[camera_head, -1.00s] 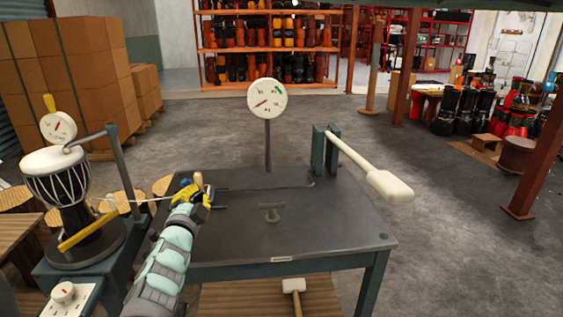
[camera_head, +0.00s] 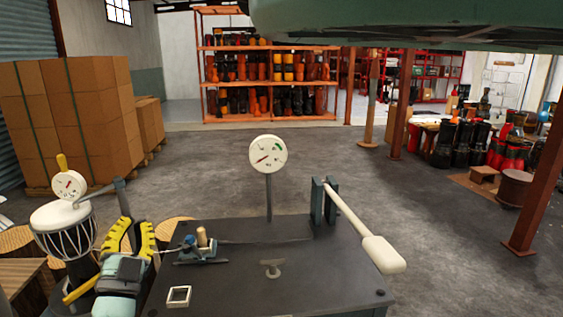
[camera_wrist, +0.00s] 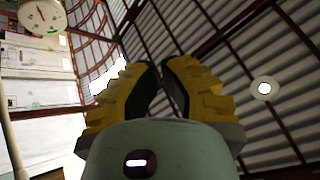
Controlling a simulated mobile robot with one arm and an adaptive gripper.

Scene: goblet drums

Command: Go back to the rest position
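My gripper (camera_head: 136,223) is at the lower left in the head view, raised with its yellow fingers pointing up, between the drum and the dark table. Its fingers stand apart with nothing between them; the wrist view shows a narrow gap between the dark finger pads (camera_wrist: 161,70). The small blue device with a wooden knob (camera_head: 202,240) sits on the table (camera_head: 225,285), to the right of my gripper and apart from it.
A white-headed drum (camera_head: 65,220) with a small dial stands close on the left. A large dial (camera_head: 268,154) on a post and a lever with a cream paddle (camera_head: 384,254) rise from the table. A white square frame (camera_head: 179,296) lies on its left part. Open floor (camera_head: 440,235) lies right.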

